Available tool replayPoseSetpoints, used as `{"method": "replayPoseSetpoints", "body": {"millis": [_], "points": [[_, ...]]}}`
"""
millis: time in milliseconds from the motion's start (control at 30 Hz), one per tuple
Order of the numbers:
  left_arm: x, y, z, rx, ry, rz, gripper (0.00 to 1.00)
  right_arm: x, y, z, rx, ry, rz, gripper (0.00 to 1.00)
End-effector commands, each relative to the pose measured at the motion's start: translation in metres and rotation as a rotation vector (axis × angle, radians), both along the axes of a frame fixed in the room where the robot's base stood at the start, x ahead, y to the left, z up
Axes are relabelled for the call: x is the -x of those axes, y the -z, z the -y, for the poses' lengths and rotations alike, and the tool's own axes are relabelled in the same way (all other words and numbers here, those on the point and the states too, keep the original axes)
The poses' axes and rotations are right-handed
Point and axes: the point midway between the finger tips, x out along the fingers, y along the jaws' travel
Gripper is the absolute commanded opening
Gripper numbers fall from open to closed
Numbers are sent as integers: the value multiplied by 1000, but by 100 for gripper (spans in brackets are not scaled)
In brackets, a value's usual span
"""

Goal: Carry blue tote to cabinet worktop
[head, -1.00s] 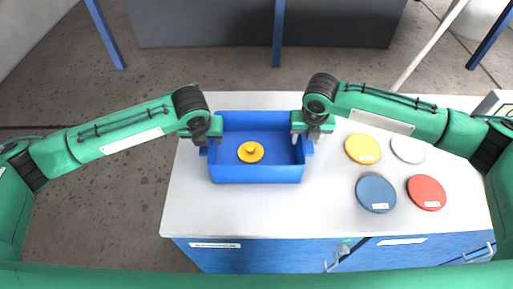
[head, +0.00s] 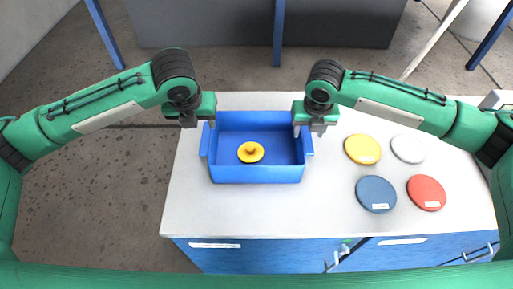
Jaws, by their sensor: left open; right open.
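The blue tote (head: 256,173) rests on the left part of the white cabinet worktop (head: 265,215). A yellow part with a raised knob (head: 250,152) lies inside it. My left gripper (head: 188,122) is open and empty, to the left of the tote and apart from its left wall, over the worktop's left edge. My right gripper (head: 318,130) is open at the tote's upper right corner, just above and beside the right wall. Whether it touches the wall I cannot tell.
A yellow disc (head: 362,149), a white disc (head: 408,149), a blue disc (head: 376,193) and a red disc (head: 426,192) lie on the worktop to the right of the tote. The blue cabinet front (head: 280,258) has handles. The worktop in front of the tote is clear.

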Motion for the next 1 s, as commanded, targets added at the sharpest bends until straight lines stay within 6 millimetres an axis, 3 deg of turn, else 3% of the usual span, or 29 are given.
{"method": "replayPoseSetpoints", "body": {"millis": [200,400,1000], "points": [[0,0,0,0,0,0,51,7,-47,0,-1,0,3,51],[0,0,0,0,0,0,51,11,-73,0,-1,0,0,51],[0,0,0,0,0,0,51,12,-80,0,0,0,0,51]]}}
